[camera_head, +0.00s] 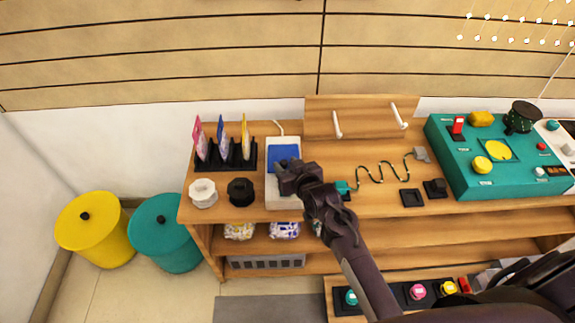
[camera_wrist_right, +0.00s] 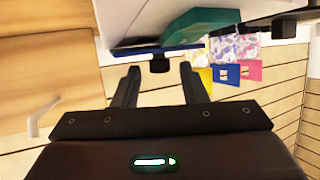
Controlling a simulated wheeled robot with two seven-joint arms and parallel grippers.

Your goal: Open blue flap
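The blue flap (camera_head: 285,153) lies on the top of a white box (camera_head: 284,200) on the wooden workbench. In the right wrist view its thin blue edge (camera_wrist_right: 134,51) shows with a small black knob (camera_wrist_right: 159,64) below it. My right gripper (camera_head: 287,172) is over the front part of the box and hides part of the flap. In the right wrist view my right gripper (camera_wrist_right: 160,76) is open, with the black knob beyond and between its fingertips; contact cannot be told. My left gripper is not in view.
A black rack (camera_head: 240,163) with coloured cards stands left of the box. A white knob (camera_head: 203,192) and a black knob (camera_head: 241,191) are in front of it. A wavy wire (camera_head: 375,171) and a teal control panel (camera_head: 480,185) are to the right.

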